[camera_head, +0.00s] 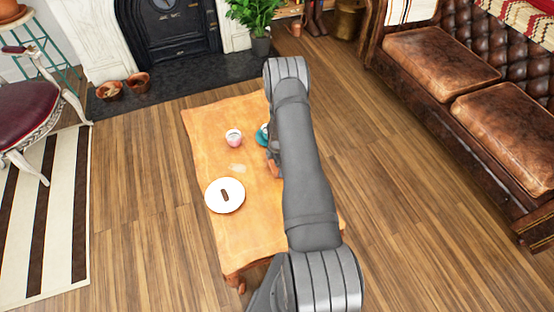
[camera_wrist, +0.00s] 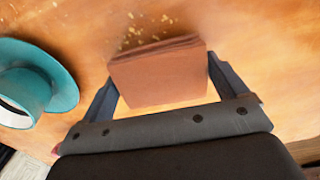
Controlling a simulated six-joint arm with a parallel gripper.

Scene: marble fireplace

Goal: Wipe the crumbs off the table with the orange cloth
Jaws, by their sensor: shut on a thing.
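My gripper (camera_wrist: 160,88) is shut on the folded orange cloth (camera_wrist: 158,72), which shows between its two fingers in the wrist view. In the head view my arm hides most of the gripper, and only an edge of the cloth (camera_head: 273,165) shows to the left of the arm. Pale crumbs (camera_wrist: 142,33) lie on the table just beyond the cloth in the wrist view. The wooden table (camera_head: 213,120) is light orange-brown. I cannot tell whether the cloth touches the tabletop. A pale patch (camera_head: 237,168) lies on the table above the plate; it may be crumbs.
A teal cup and saucer (camera_wrist: 62,88) stand close to the left of my gripper, partly hidden by my arm in the head view (camera_head: 262,134). A pinkish-white cup (camera_head: 233,138) and a white plate (camera_head: 213,203) with a brown bar (camera_head: 225,195) stand on the table's left side.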

